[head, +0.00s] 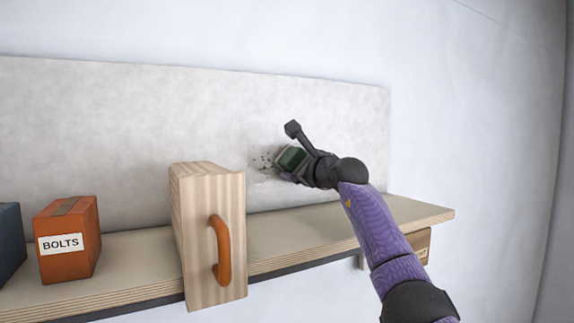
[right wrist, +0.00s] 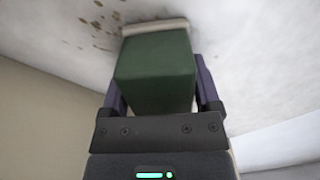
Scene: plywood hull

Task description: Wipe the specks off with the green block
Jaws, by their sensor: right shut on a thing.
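The green block (right wrist: 155,70) is held between the fingers of my right gripper (head: 290,160). Its pale far face is at the grey panel (head: 330,105), and it looks to be touching it or very close. Dark specks (head: 262,160) are on the panel just left of the block. In the right wrist view brown specks (right wrist: 95,25) lie to the upper left of the block. The block hides whatever is behind it. My left gripper is not in view.
A wooden box with an orange handle (head: 219,250) stands on the plywood shelf (head: 300,238), left of my right gripper. An orange BOLTS box (head: 68,265) and a dark blue box (head: 10,240) are further left. The shelf's right end is clear.

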